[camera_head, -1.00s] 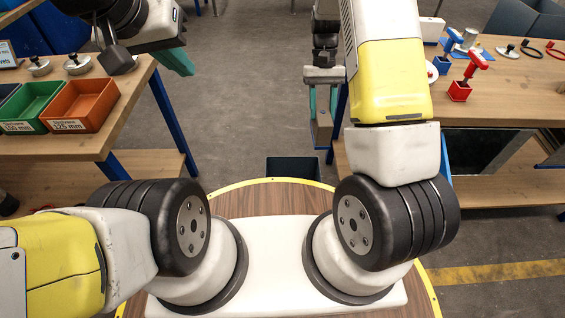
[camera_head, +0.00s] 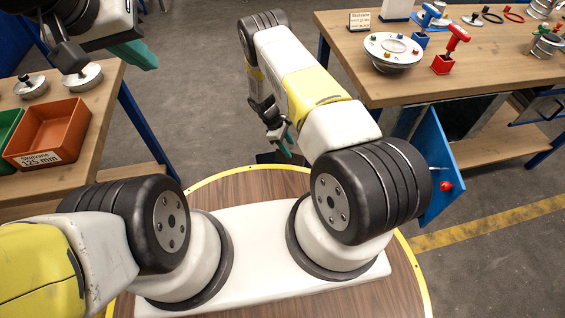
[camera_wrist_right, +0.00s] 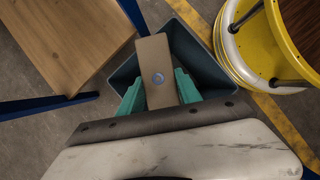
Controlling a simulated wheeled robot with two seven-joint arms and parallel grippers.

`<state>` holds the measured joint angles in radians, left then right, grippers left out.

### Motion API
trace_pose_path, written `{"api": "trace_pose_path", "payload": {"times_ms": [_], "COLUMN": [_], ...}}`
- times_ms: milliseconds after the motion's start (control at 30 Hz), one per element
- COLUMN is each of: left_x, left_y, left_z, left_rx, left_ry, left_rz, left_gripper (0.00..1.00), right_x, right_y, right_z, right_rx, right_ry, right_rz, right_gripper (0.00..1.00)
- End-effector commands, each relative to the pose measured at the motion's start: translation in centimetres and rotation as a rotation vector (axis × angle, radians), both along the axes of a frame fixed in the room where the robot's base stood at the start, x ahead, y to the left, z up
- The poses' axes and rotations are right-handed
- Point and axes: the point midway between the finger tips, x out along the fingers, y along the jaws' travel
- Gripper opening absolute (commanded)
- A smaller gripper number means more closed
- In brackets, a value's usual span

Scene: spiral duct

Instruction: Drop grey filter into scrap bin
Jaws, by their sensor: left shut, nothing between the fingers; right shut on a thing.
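The grey filter (camera_wrist_right: 157,58) shows in the right wrist view as a flat grey-brown block with a small round blue-grey knob. My right gripper (camera_wrist_right: 158,92) is shut on it, one teal finger on each side. The scrap bin (camera_wrist_right: 207,68), a dark blue-grey open box, lies below the filter in that view; the filter hides part of its inside. In the head view my right gripper (camera_head: 284,143) is partly hidden by its arm, and only a dark edge of the bin (camera_head: 266,157) shows. My left gripper (camera_head: 138,55) is shut and empty at upper left.
A left bench holds an orange tray (camera_head: 62,128) and metal lids. The right bench (camera_head: 465,75) carries red and blue tools and a round metal part. A blue panel (camera_head: 428,165) with a red knob stands beside my right arm.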

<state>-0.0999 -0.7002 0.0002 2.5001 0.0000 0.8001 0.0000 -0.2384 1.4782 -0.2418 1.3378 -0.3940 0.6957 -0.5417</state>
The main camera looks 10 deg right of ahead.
Motion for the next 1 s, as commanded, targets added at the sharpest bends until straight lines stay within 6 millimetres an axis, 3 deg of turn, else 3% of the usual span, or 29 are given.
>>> {"api": "trace_pose_path", "payload": {"times_ms": [400, 800, 833, 933, 1000], "left_x": [0.0, 0.0, 0.0, 0.0, 0.0], "left_y": [0.0, 0.0, 0.0, 0.0, 0.0], "left_z": [0.0, 0.0, 0.0, 0.0, 0.0], "left_rx": [0.000, 0.000, 0.000, 0.000, 0.000], "left_ry": [0.000, 0.000, 0.000, 0.000, 0.000], "left_rz": [0.000, 0.000, 0.000, 0.000, 0.000], "left_gripper": [0.00, 0.00, 0.00, 0.00, 0.00], "right_x": [0.0, 0.0, 0.0, 0.0, 0.0], "right_y": [-0.1, 0.0, 0.0, 0.0, 0.0], "right_z": [-4.4, -4.9, -4.9, -4.9, -4.9], "right_rx": [-0.001, -0.001, -0.001, -0.001, -0.001], "right_ry": [0.001, 0.000, 0.000, 0.000, 0.000], "right_rz": [-0.004, -0.005, -0.005, -0.005, -0.005], "right_gripper": [0.00, 0.00, 0.46, 0.66, 0.66]}}
